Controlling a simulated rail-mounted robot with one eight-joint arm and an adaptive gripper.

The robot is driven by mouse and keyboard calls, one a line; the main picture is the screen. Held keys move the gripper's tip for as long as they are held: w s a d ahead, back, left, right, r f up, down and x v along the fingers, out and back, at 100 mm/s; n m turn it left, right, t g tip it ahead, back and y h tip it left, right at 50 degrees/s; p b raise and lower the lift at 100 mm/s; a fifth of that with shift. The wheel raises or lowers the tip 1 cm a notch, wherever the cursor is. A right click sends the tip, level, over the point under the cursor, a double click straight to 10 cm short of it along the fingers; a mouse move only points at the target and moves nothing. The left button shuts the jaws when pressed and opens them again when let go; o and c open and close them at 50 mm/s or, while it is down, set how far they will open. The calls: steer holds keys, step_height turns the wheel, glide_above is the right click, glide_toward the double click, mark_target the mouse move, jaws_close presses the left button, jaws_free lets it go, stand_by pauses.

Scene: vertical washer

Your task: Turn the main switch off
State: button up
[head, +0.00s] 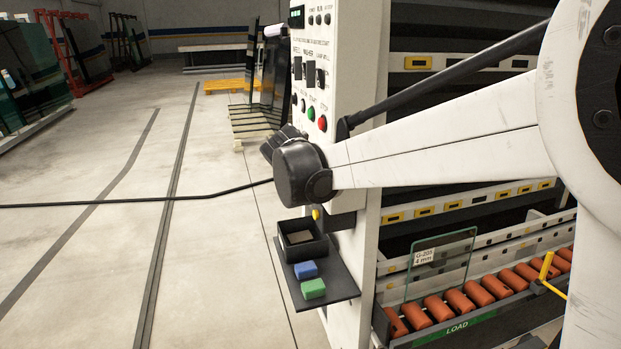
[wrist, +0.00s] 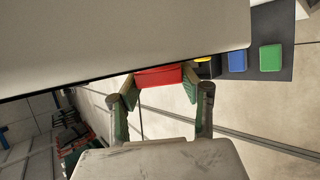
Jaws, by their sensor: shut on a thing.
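In the wrist view my gripper (wrist: 163,86) has its two fingers on either side of a red block-like part (wrist: 160,76), shut on it. This red part sits at the edge of a pale cabinet surface (wrist: 120,40) and looks like the main switch's handle. Its turn position cannot be made out. In the head view my dark wrist (head: 300,172) is in front of the white control cabinet (head: 345,70), below its buttons. The fingers and the red part cannot be made out there.
A black shelf (head: 335,291) below my wrist carries a black bin (head: 302,250), a blue block (head: 306,269) and a green block (head: 313,288). A small yellow part (head: 316,214) is just above the bin. Orange rollers (head: 460,302) lie at right.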

steer(key=o, duration=1.2)
steer(key=v, duration=1.2)
